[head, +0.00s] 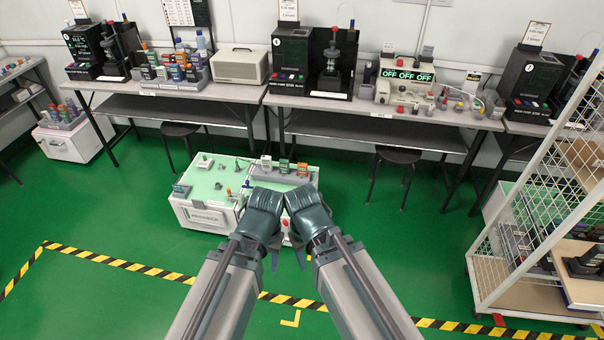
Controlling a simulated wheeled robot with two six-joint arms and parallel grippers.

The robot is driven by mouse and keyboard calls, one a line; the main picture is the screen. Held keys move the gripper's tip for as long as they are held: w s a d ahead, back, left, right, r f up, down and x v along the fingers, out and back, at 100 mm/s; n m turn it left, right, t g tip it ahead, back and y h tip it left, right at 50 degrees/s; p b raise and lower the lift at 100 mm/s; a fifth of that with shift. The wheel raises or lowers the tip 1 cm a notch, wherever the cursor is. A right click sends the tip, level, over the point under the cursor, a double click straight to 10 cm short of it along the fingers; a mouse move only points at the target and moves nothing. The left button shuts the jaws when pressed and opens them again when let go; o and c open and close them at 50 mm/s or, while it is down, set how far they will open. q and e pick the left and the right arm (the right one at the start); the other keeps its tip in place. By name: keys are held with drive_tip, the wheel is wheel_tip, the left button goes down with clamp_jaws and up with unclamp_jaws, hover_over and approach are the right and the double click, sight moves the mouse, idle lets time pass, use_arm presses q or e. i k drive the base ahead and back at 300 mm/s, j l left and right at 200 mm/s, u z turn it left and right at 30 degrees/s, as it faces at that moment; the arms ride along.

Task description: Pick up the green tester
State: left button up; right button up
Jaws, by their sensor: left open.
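My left gripper (273,257) is open, in front of the cart and nearer to me than the rack. My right gripper (300,257) is close beside it; its jaws are too hidden to judge. Both wrists cover part of the cart's front and top. Neither gripper touches the green tester.
More coloured testers stand in a rack (182,84) on the back bench. Black stools (397,156) stand under the benches. A white mesh shelf (530,200) is at the right. Green floor is clear around the cart, with yellow-black tape (120,264).

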sight(284, 164)
drive_tip(key=i+z, duration=0.15)
drive_tip(key=i, duration=0.35)
drive_tip(key=i+j+z, duration=0.15)
drive_tip(key=i, duration=0.4)
drive_tip(key=i+j+z, duration=0.15)
drive_tip(key=i, duration=0.35)
